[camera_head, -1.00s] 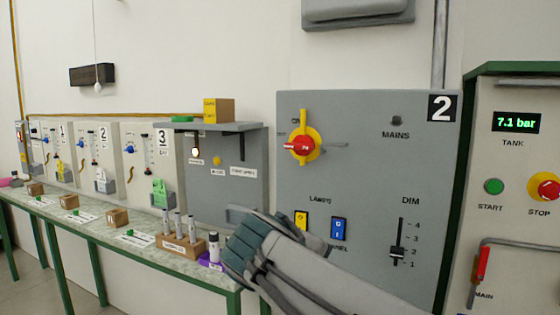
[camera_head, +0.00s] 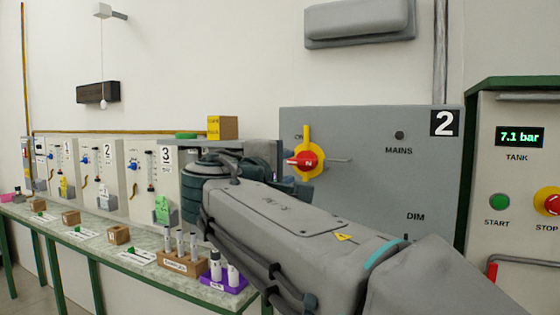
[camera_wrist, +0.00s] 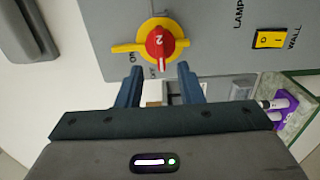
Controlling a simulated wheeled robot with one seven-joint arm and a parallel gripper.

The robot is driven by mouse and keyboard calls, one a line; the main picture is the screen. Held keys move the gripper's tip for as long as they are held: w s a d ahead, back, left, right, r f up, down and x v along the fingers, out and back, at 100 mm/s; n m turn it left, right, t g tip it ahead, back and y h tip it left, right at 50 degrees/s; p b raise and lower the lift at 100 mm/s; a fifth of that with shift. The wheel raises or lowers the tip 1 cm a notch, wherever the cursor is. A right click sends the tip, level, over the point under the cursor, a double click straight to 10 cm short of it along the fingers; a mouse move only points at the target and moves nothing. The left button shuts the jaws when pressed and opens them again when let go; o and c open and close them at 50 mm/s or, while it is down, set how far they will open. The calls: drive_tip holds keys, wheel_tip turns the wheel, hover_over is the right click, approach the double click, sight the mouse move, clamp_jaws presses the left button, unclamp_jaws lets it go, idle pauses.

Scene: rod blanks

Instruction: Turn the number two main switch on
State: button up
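The main switch is a red rotary knob (camera_head: 305,161) on a yellow plate (camera_head: 307,137), on the grey panel (camera_head: 365,180) marked 2. In the wrist view the red knob (camera_wrist: 160,44) carries a white figure, and "ON" is printed beside the yellow plate (camera_wrist: 122,48). My gripper (camera_wrist: 157,72) has its two blue-grey fingers apart, with nothing between them. The fingertips point at the panel just short of the knob, and no contact shows. In the head view my arm hides most of the fingers.
A thin grey lever shows right of the knob in the head view. A shelf with a yellow box (camera_head: 222,128) stands left, above a bench with a wooden tube rack (camera_head: 182,258) and a purple holder (camera_head: 224,284).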

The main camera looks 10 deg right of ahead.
sight(301, 163)
drive_tip(key=p+x, duration=0.1)
drive_tip(key=x, duration=0.5)
drive_tip(key=shift+w+d, duration=0.15)
drive_tip(key=shift+c, duration=0.3)
clamp_jaws()
